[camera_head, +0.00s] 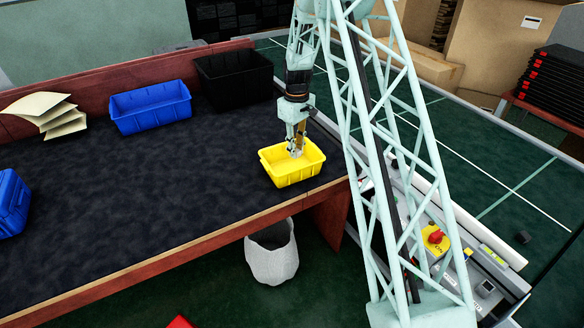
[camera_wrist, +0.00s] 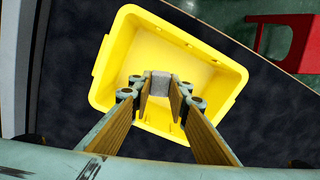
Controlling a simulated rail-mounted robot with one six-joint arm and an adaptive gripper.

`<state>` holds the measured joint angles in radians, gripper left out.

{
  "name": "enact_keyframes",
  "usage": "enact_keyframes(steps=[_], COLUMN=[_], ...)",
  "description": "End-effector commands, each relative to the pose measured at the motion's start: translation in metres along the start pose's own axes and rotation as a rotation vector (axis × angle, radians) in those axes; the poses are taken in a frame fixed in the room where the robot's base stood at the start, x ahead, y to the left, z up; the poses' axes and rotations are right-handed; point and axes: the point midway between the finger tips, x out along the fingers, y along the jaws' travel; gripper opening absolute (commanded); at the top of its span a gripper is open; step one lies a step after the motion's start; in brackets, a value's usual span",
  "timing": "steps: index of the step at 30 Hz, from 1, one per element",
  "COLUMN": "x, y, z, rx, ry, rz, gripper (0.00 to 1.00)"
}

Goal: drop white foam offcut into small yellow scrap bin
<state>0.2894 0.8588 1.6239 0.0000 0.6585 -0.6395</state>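The small yellow scrap bin (camera_head: 290,176) stands on the dark tabletop near its front right corner. In the wrist view the yellow bin (camera_wrist: 125,55) fills the middle of the picture, and its floor looks otherwise empty. My gripper (camera_head: 296,153) points down over the bin, with its fingertips at or just inside the rim. In the wrist view my gripper (camera_wrist: 160,92) has its fingers on both sides of the white foam offcut (camera_wrist: 160,79), a small pale block, and looks shut on it. I cannot tell how far the offcut is above the bin floor.
A blue bin (camera_head: 150,109) and a black bin (camera_head: 235,80) stand along the back of the table. Another blue bin (camera_head: 10,205) is at the left edge, near pale sheets (camera_head: 45,113). A grey waste basket (camera_head: 272,258) stands on the floor below. The table middle is clear.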

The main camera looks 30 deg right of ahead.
Motion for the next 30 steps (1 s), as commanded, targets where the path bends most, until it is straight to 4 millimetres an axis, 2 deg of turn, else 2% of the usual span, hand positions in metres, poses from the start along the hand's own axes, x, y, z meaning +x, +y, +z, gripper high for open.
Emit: enact_keyframes(steps=[4, 6, 10, 23, 30], x=[0.0, 0.0, 0.0, -0.003, -0.019], y=[0.0, 0.0, 0.0, 0.0, 0.0], z=[0.0, 0.0, 0.0, 0.0, 0.0], rx=[0.0, 0.0, 0.0, 0.0, 0.0], ry=[0.0, 0.0, 0.0, 0.0, 0.001], rz=[0.0, 0.0, 0.0, 0.0, 0.001], gripper=[0.12, 0.22, 0.32, 0.32, 0.32])
